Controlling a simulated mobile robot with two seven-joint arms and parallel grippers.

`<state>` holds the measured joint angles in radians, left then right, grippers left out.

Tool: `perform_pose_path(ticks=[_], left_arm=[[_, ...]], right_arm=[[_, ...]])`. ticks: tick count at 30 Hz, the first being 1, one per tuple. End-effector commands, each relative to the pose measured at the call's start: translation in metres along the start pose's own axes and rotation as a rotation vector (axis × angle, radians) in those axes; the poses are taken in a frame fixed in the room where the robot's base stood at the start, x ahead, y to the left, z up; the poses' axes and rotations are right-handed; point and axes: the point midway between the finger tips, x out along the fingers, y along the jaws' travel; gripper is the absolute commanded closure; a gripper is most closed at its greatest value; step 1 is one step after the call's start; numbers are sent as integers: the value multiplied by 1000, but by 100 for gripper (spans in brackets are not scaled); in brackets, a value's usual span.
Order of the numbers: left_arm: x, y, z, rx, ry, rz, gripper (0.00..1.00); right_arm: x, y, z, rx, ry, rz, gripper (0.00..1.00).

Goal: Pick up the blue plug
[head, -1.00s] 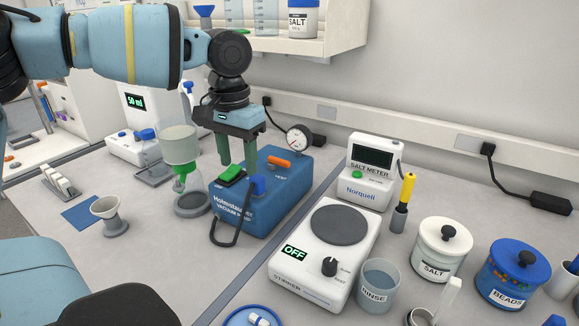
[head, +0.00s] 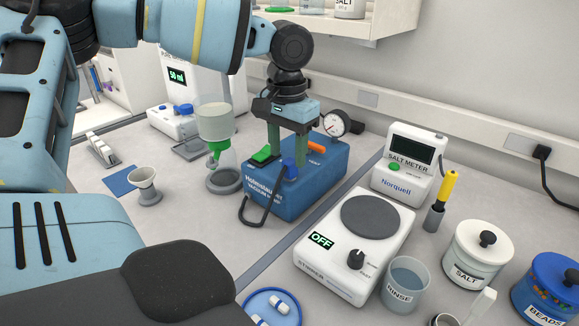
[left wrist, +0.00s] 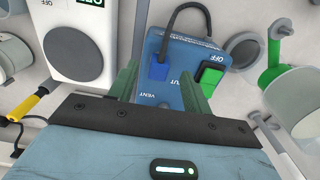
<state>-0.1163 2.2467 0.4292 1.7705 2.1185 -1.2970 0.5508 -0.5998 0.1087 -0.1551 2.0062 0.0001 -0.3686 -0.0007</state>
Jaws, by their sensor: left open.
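The blue plug (head: 288,168) is on the front part of the blue vacuum pump (head: 315,182), with a black hose looping from it. My left gripper (head: 288,158) is open and points down over the pump, its green fingers on either side of the plug in the head view. The left wrist view shows the plug (left wrist: 158,70) between the two fingers, nearer the left one; whether either finger touches it I cannot tell. My right gripper is not in view.
A green switch (head: 265,154) and an orange lever (head: 316,147) sit on the pump near the fingers. A gauge (head: 336,123) stands behind.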

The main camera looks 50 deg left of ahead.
Motion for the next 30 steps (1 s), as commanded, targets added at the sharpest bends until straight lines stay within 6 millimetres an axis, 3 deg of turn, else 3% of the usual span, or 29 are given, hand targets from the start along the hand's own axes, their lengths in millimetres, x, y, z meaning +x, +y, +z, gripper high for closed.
perform_pose_path(ticks=[7,16,26,30], left_arm=[[32,1,-2,0,-1,-1,51],[36,0,-2,-1,0,-1,51],[36,0,-2,-1,0,-1,93],[36,0,-2,-1,0,-1,93]], right_arm=[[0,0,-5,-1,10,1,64],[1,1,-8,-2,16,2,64],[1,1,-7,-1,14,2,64],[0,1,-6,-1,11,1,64]])
